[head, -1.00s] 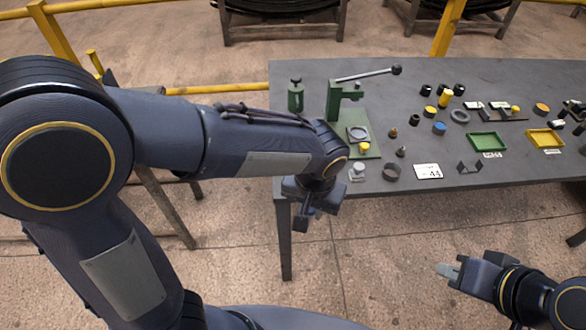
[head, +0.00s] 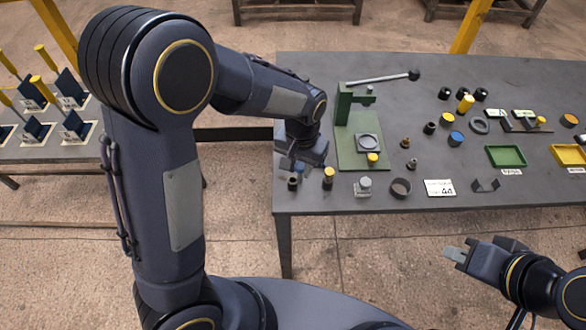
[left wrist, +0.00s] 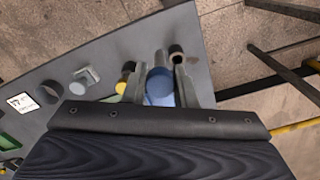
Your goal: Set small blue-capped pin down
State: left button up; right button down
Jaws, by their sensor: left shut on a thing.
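The small blue-capped pin shows in the left wrist view (left wrist: 159,88) between the fingers of my left gripper (left wrist: 161,84), which is shut on it. In the head view my left gripper (head: 299,163) is over the table's near left corner, and only a bit of the blue cap shows under it. Whether the pin touches the table I cannot tell. A yellow-capped pin (head: 328,178) and a dark, hollow-topped cylinder (head: 293,184) stand close on either side. My right gripper (head: 455,255) is in front of the table, away from the objects; its finger gap is unclear.
Racks with yellow handles (head: 60,110) stand at the left.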

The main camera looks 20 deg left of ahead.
pick_arm(q)
jog(key=w+a+f, duration=0.2)
jog(key=w+f, duration=0.1)
jog(key=f, duration=0.2)
jog(key=shift+a+p, duration=0.3)
jog(key=shift+p, duration=0.05)
jog(key=f, duration=0.3)
jog(key=shift+a+f, duration=0.2)
jog(key=shift+f, duration=0.05)
grip_shut()
jog(key=shift+w+f, duration=0.1)
jog(key=shift+f, duration=0.2)
jog(key=o, duration=0.8)
grip_release()
jog(key=shift+o, duration=0.2)
jog(key=shift+w+r, duration=0.1)
